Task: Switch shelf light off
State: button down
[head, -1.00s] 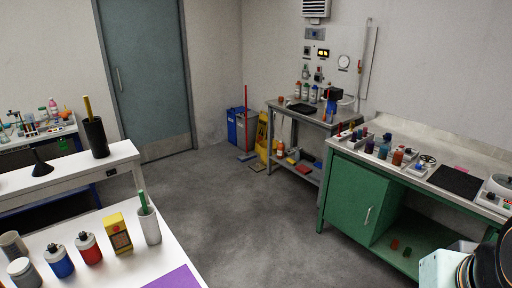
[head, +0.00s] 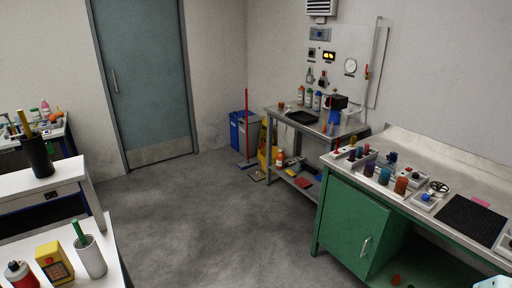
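I cannot pick out a shelf light or its switch for certain. On the green bench (head: 342,226) at the right stand small control boxes, one with a red button (head: 415,175) and one with a black handwheel (head: 438,187). My gripper is out of view; only a pale piece of my arm shows at the bottom right corner.
The steel table (head: 283,114) with bottles and a blue device (head: 335,108) stands against the back wall. A yellow floor sign (head: 264,146), bins (head: 243,130) and a red-handled broom (head: 247,120) are left of it. White tables (head: 35,190) line the left. Grey floor between is clear.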

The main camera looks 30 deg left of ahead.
aim_at(51, 194)
jog(key=i+u, duration=0.45)
jog(key=i+l+u, duration=0.1)
jog(key=i+u, duration=0.35)
jog(key=i+j+u, duration=0.1)
jog(key=u, duration=0.25)
jog(key=i+u, duration=0.35)
jog(key=i+l+u, duration=0.1)
jog(key=u, duration=0.3)
jog(key=i+u, duration=0.2)
jog(key=u, duration=0.2)
jog(key=i+u, duration=0.45)
jog(key=u, duration=0.3)
jog(key=i+j+u, duration=0.15)
jog(key=i+u, duration=0.7)
jog(key=k+j, duration=0.1)
